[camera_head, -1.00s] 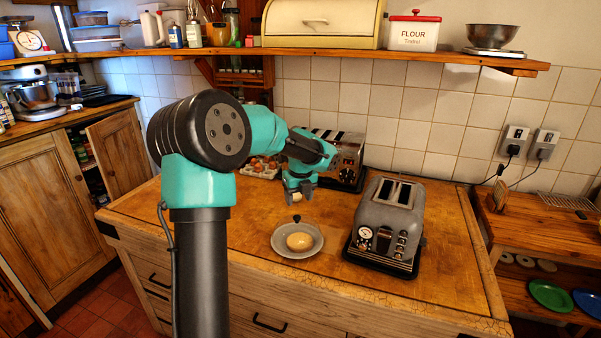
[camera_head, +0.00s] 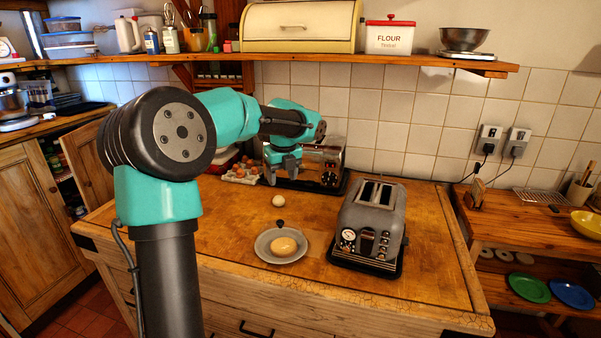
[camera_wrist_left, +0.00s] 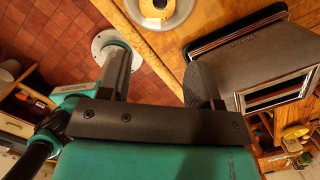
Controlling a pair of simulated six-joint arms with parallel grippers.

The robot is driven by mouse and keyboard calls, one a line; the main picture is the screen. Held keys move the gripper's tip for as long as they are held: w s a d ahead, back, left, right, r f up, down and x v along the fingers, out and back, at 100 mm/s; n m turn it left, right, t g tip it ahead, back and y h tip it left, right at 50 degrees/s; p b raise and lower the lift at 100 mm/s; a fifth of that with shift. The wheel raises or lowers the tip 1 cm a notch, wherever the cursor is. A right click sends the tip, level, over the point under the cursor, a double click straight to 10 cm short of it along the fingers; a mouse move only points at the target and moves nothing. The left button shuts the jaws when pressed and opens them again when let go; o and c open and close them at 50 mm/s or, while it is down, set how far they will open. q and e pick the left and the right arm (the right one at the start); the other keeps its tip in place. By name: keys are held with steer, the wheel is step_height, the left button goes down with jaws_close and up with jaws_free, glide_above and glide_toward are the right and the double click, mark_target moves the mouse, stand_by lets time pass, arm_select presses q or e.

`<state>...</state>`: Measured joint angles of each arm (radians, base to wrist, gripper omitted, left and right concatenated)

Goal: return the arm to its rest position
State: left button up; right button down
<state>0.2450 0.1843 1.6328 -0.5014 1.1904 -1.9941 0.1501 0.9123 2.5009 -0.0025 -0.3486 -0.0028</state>
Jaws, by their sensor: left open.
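My left arm enters at the left of the head view. Its gripper (camera_head: 284,166) hangs open and empty above the back of the wooden counter (camera_head: 225,222), in front of the rear toaster (camera_head: 325,168). In the left wrist view my open gripper (camera_wrist_left: 160,78) has its two dark fingers well apart with nothing between them. A small pale round thing (camera_head: 279,201) lies on the counter below and in front of the gripper, apart from it. My right gripper is not in view.
A grey toaster (camera_head: 372,225) stands on the right of the counter. A plate (camera_head: 262,251) with a bun (camera_head: 284,247) sits left of it. Eggs (camera_head: 240,172) lie at the back left. A loaded shelf (camera_head: 420,59) runs above.

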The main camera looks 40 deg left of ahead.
arm_select(q)
steer(key=s+d+f+n+g+h, duration=0.2)
steer(key=s+d+f+n+h, duration=0.15)
steer(key=d+f, duration=0.65)
steer(key=s+d+f+n+g+h, duration=0.2)
steer(key=s+d+f+n, duration=0.25)
steer(key=d+f, duration=0.55)
steer(key=s+d+f+n+g+h, duration=0.2)
steer(key=s+d+f+n+h, duration=0.15)
steer(key=d+f, duration=0.7)
steer(key=s+d+f+n+t+y, duration=0.1)
steer(key=f+n+t, duration=0.2)
steer(key=f+n, duration=0.3)
steer(key=s+d+f+n+t+y, duration=0.1)
steer(key=f+n, duration=0.5)
steer(key=f, duration=0.6)
steer(key=shift+s+d+t+y, duration=0.3)
steer(key=shift+s+t+y, duration=0.4)
steer(key=shift+t, duration=0.4)
